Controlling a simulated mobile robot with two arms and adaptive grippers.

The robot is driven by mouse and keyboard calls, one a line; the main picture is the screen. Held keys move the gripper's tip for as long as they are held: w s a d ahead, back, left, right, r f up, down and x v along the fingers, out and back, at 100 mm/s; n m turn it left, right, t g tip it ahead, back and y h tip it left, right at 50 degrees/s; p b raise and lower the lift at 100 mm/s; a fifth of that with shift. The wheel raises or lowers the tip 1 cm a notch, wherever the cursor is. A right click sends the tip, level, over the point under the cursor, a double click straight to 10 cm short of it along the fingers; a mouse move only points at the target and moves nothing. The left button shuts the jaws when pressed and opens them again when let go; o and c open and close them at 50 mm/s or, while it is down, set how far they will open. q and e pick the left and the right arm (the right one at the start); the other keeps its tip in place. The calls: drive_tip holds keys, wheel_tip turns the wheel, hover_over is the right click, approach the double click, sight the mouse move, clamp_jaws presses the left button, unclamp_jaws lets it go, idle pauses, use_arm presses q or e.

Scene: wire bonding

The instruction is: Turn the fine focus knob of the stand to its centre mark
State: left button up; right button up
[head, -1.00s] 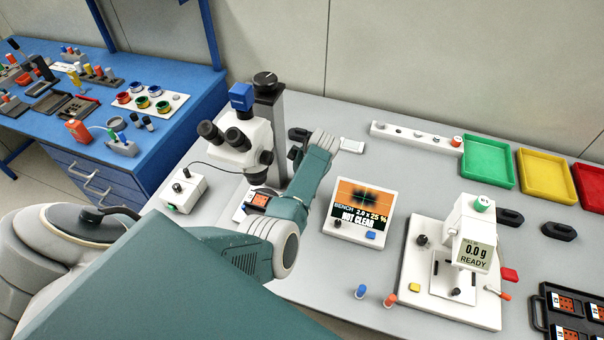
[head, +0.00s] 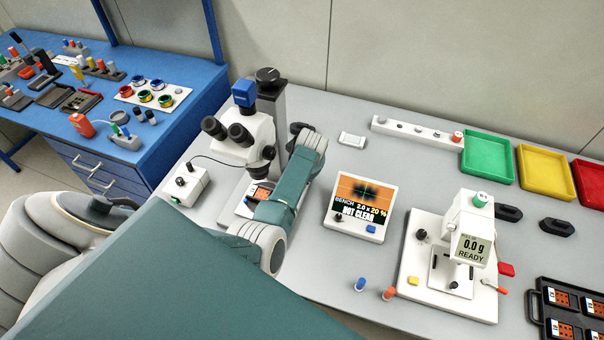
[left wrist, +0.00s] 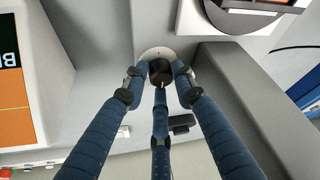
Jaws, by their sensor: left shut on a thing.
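The fine focus knob (left wrist: 161,71) is a small black knob on a pale round plate (left wrist: 147,53) in the left wrist view. The plate carries a short dark mark above the knob, and a small light line shows on the knob's lower side. My left gripper (left wrist: 161,80) has its blue fingers closed around the knob. In the head view my left arm hides the knob and the fingers. The stand (head: 271,110) carries the white microscope (head: 247,135). The bench screen (head: 361,203) shows a dark blurred cross and reads 2.0 x 20 %, NOT CLEAR. My right gripper is out of view.
A small control box (head: 186,185) stands left of the microscope. A white weighing device (head: 421,270) stands at the right, with green (head: 487,178) and yellow (head: 543,199) trays behind it. Small blue (head: 360,284) and orange (head: 389,294) pegs stand in front of the screen.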

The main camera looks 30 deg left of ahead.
use_arm(q)
drive_tip(key=shift+a+r, duration=0.2)
drive_tip(key=shift+a, duration=0.25)
drive_tip(key=o, duration=0.9)
drive_tip(key=shift+o, duration=0.9)
drive_tip(key=shift+f, duration=0.15)
drive_tip(key=shift+d+r, duration=0.15)
drive_tip(key=shift+r, duration=0.1)
drive_tip(key=v, duration=1.1)
drive_tip(key=shift+r, duration=0.2)
drive_tip(key=shift+s, duration=0.1)
